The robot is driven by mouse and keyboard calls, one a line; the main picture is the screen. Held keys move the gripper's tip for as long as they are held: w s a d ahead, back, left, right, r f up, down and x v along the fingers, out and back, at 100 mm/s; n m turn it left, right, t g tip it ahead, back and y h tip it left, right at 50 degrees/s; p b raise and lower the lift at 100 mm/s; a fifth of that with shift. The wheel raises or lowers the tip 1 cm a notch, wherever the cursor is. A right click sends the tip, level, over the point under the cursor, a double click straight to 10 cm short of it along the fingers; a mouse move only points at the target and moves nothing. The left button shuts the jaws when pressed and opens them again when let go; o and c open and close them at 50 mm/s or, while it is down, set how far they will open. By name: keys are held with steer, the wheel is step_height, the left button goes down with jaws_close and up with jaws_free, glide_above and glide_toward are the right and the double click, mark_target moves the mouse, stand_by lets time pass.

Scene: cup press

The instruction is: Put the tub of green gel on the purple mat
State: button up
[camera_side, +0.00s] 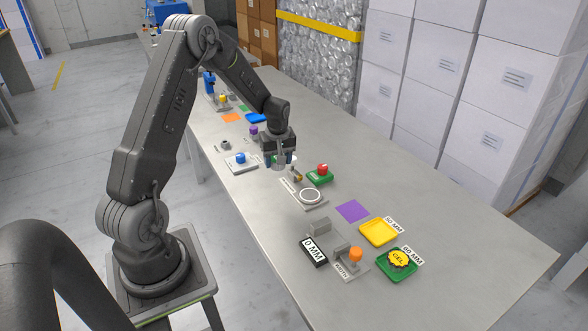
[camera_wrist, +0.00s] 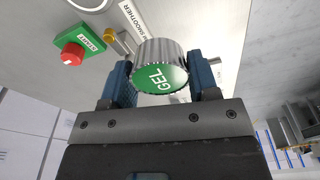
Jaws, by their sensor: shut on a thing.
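The tub of green gel (camera_wrist: 160,70) has a ribbed metallic side and a green face marked GEL. My gripper (camera_wrist: 162,82) is shut on it, with a blue finger on each side. In the side view my gripper (camera_side: 279,160) is low over the middle of the table and mostly hides the tub. I cannot tell whether the tub touches the table. The purple mat (camera_side: 352,211) lies flat and bare, farther right and nearer the camera.
A green box with a red button (camera_side: 319,175) and a plate with a white ring (camera_side: 311,196) stand between my gripper and the mat. A yellow tray (camera_side: 379,232) and a green tray (camera_side: 391,274) holding a yellow-topped GEL piece (camera_side: 398,259) are beyond the mat.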

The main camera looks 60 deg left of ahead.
mark_target(353, 210)
steer(key=shift+s+a+r, duration=0.25)
steer(key=shift+s, duration=0.05)
steer(key=shift+w+d+m, duration=0.15)
steer(key=shift+w+m, duration=0.15)
steer(key=shift+m, duration=0.1)
steer(key=w+d+f+m+t, duration=0.1)
steer(key=w+d+m, duration=0.7)
steer(key=w, duration=0.1)
steer(key=shift+w+d+f+h, duration=0.15)
steer(key=shift+w+d+h, duration=0.05)
steer(key=shift+d+h, duration=0.15)
steer(key=w+d+f, duration=0.2)
steer(key=d, duration=0.1)
steer(key=w+d+f, duration=0.4)
steer(key=d, duration=0.1)
steer(key=shift+w+d+f, duration=0.2)
steer(key=shift+w+d, duration=0.1)
steer(key=shift+w+d+f, duration=0.25)
steer(key=shift+d+f, duration=0.05)
steer(key=shift+d, duration=0.05)
steer(key=shift+f, duration=1.9)
steer(key=shift+f, duration=0.15)
steer(key=o, duration=1)
